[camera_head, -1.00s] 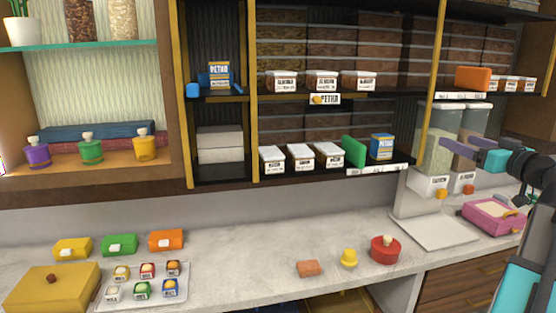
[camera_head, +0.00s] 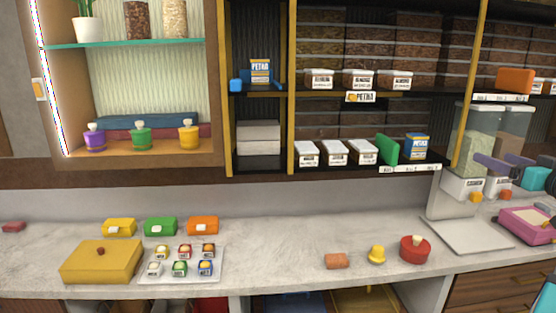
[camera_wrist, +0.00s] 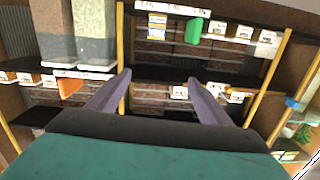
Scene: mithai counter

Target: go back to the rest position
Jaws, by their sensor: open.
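My gripper (camera_wrist: 158,98) is open and empty in the wrist view, its two purple fingers spread apart in front of the shelves. Nothing is between the fingers. In the head view, part of my gripper (camera_head: 497,168) shows at the right edge, in front of the clear dispensers and above the counter. The rest of my arm is mostly out of the picture there.
The shelf unit (camera_head: 360,172) stands close behind the gripper, with a green box (camera_head: 388,150) and an orange box (camera_head: 513,80) on it. Below are a red pot (camera_head: 415,250) and a pink container (camera_head: 527,226). The middle counter (camera_head: 280,240) is clear.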

